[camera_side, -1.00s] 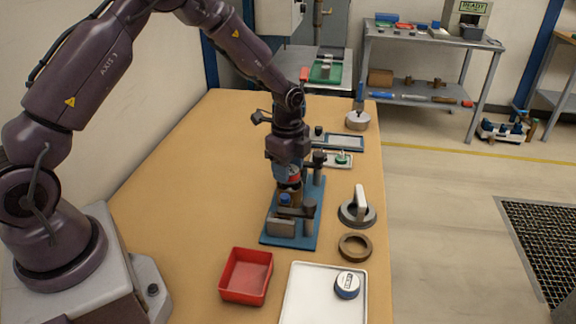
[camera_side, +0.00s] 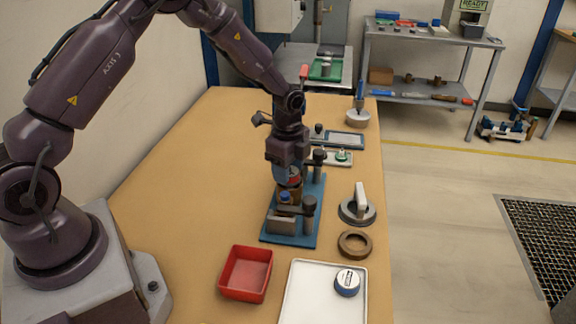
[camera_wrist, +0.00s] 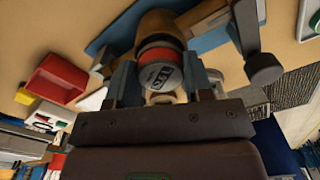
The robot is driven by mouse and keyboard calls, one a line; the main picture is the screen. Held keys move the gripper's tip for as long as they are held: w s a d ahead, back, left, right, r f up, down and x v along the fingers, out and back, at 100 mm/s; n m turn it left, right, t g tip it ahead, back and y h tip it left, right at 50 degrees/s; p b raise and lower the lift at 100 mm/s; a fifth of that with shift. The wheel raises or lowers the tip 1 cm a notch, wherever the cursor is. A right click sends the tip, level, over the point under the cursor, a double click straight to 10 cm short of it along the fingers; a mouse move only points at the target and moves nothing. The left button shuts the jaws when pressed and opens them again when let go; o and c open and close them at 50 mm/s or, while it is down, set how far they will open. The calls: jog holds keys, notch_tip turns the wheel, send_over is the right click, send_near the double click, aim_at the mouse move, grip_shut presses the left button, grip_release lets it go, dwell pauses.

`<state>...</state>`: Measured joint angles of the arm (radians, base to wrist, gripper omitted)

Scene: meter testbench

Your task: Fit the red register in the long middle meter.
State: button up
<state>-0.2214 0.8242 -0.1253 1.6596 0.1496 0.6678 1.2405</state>
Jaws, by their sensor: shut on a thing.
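My gripper (camera_side: 288,172) is over the blue fixture plate (camera_side: 275,240), pointing down. In the side view the red register (camera_side: 294,177) shows only as a small patch between the fingers, above the brass meter body (camera_side: 291,192). I cannot tell whether it is seated there or just above; the fingers hide the joint.
Clamp posts (camera_side: 309,207) stand close around the meter. A red bin (camera_side: 246,274), a white tray (camera_side: 305,300) with a blue-rimmed register (camera_side: 347,282), a brown ring (camera_side: 355,244) and a handled grey disc (camera_side: 357,208) lie nearby. The table's left side is clear.

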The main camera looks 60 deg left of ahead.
jog(key=shift+f, duration=0.55)
dwell(0.6)
jog(key=o, duration=1.2)
jog(key=shift+o, duration=0.2)
jog(key=shift+r, duration=0.1)
jog(key=shift+r, duration=3.4)
